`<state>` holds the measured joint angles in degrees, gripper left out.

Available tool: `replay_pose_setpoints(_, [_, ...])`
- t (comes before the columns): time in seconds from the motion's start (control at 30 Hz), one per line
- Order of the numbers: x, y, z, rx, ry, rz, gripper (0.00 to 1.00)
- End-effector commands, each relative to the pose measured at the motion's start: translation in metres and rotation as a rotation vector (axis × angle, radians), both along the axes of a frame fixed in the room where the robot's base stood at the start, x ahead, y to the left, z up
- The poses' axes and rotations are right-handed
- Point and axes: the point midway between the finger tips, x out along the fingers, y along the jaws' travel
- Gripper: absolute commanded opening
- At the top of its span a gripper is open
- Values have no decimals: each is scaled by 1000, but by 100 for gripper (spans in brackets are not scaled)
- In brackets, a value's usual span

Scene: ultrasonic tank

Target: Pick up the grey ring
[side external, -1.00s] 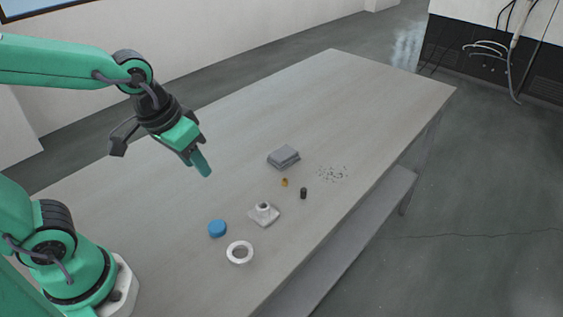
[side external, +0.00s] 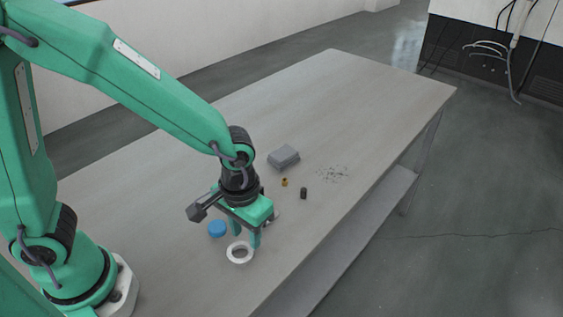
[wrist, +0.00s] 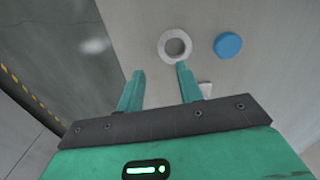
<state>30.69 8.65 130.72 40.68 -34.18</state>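The grey ring (side external: 231,257), pale and almost white, lies flat on the table near its front edge. In the wrist view the ring (wrist: 163,46) sits just beyond my fingertips, nearer the right finger. My gripper (side external: 245,238) points down at the ring, with its fingers spread and nothing between them. In the wrist view my gripper (wrist: 160,69) is also open and empty. One finger overlaps the ring's upper right in the side view; I cannot tell whether it touches.
A blue disc (side external: 217,229) lies close to the ring. A white piece (wrist: 205,89) is mostly hidden by my gripper. A grey block (side external: 284,157), a small brass part (side external: 284,182), a dark cylinder (side external: 304,193) and scattered specks (side external: 333,173) lie farther back. The far table is clear.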

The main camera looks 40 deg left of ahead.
Motion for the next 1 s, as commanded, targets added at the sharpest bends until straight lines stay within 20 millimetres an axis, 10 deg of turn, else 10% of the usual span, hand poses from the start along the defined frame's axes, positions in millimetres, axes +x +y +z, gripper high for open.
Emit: replay_pose_setpoints(1.0, [0, 2, -41, 2, 3, 0, 36])
